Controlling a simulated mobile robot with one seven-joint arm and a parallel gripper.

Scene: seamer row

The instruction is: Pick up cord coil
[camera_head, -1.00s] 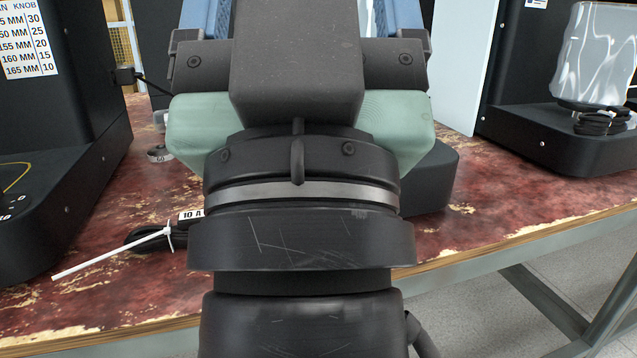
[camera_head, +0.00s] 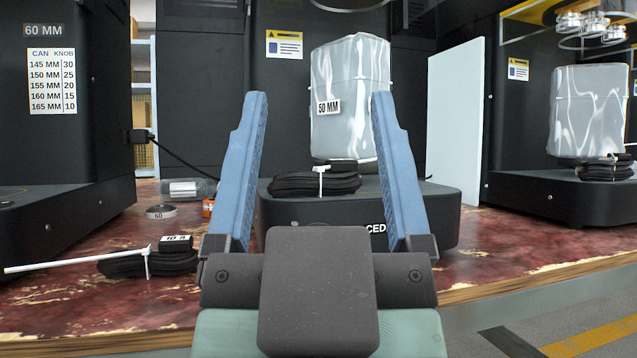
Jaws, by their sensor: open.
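Black cord coils show in three places in the head view, and I cannot tell which one the task names. One cord coil (camera_head: 290,185) with a white tie lies on the central machine's black base, between my fingers in the picture. Another cord coil (camera_head: 125,266) lies on the table at left, with a white tie and a "10 A" tag. A third cord coil (camera_head: 600,172) lies on the right machine's base. My gripper (camera_head: 318,97) is open and empty, its two blue fingers pointing forward and up. Its depth relative to the central coil is unclear.
A dark machine (camera_head: 70,150) stands at left, a pale panel (camera_head: 455,120) at right.

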